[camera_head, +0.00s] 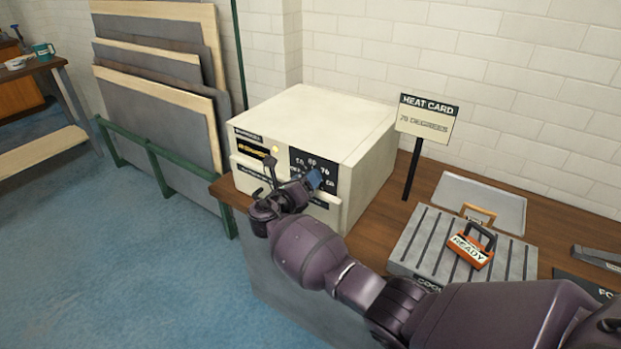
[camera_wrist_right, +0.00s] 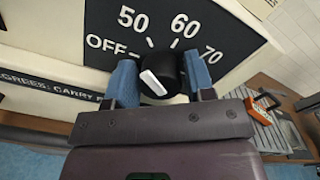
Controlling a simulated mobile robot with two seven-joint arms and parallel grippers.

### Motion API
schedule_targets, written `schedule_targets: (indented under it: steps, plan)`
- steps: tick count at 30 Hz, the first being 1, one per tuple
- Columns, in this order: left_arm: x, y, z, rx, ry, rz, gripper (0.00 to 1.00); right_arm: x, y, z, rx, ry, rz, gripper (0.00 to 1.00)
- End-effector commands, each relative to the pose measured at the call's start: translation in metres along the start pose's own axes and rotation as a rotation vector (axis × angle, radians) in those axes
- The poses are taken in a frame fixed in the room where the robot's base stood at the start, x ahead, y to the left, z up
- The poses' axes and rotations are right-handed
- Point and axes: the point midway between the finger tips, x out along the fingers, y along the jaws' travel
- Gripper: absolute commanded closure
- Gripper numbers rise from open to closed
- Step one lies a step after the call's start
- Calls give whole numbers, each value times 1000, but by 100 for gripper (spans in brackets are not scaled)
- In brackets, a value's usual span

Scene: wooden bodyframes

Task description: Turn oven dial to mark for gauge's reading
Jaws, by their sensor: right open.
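The oven (camera_head: 318,125) is a cream box on the bench. Its dark dial panel (camera_head: 300,158) carries marks; the right wrist view shows OFF, 50, 60 and 70. The black dial (camera_wrist_right: 171,73) has a white pointer bar slanting up-left, toward the OFF side. My right gripper (camera_wrist_right: 160,80) is open, with one blue finger on each side of the dial; contact is unclear. In the head view the right gripper (camera_head: 306,180) hides the dial. A heat card (camera_head: 426,118) on a post seems to read 70 DEGREES. My left gripper is not in view.
Boards (camera_head: 160,75) stand in a green rack at left. The blue floor in front is clear.

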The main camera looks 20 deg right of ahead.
Motion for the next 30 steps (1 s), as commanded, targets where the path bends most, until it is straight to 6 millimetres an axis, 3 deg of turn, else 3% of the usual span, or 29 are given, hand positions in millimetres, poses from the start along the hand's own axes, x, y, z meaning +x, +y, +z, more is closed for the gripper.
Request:
schedule_targets:
  steps: [11, 18, 30]
  plan:
    - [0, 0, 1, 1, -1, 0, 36, -1, 0, 1, 0, 0, 0, 51]
    - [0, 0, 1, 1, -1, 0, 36, -1, 0, 1, 0, 0, 0, 85]
    - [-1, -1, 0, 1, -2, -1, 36, -1, 0, 1, 77, 0, 0, 85]
